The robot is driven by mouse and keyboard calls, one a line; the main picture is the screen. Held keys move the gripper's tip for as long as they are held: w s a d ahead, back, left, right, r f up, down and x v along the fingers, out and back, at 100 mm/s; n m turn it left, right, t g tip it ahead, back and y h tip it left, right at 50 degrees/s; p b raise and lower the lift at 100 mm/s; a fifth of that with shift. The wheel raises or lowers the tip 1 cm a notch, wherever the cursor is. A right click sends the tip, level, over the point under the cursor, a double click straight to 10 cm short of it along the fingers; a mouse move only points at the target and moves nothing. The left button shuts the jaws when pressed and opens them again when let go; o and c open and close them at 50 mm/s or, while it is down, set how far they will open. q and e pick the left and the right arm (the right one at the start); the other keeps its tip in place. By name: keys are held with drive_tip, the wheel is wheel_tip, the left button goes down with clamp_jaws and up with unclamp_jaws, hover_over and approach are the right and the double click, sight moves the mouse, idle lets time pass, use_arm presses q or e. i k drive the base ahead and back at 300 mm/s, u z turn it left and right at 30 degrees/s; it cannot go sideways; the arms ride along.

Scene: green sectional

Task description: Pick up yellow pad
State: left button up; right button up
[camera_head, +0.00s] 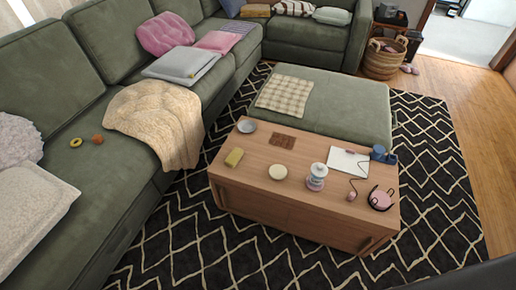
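A small yellow pad (234,157) lies on the left end of the wooden coffee table (255,165), near its front left edge. It looks like a small rectangular block, and nothing covers it. Neither of my grippers shows in the head view.
On the table are a grey bowl (247,126), brown bar (281,140), round cream item (278,172), stacked jar (316,177), white sheet (348,162), blue items (378,152) and pink round item (380,199). A green sofa (60,75) and ottoman (340,105) flank it; patterned rug (440,180) is clear.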

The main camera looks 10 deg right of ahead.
sight(231, 160)
drive_tip(key=z, duration=1.35)
drive_tip(key=i, duration=0.9)
drive_tip(key=u, duration=2.85)
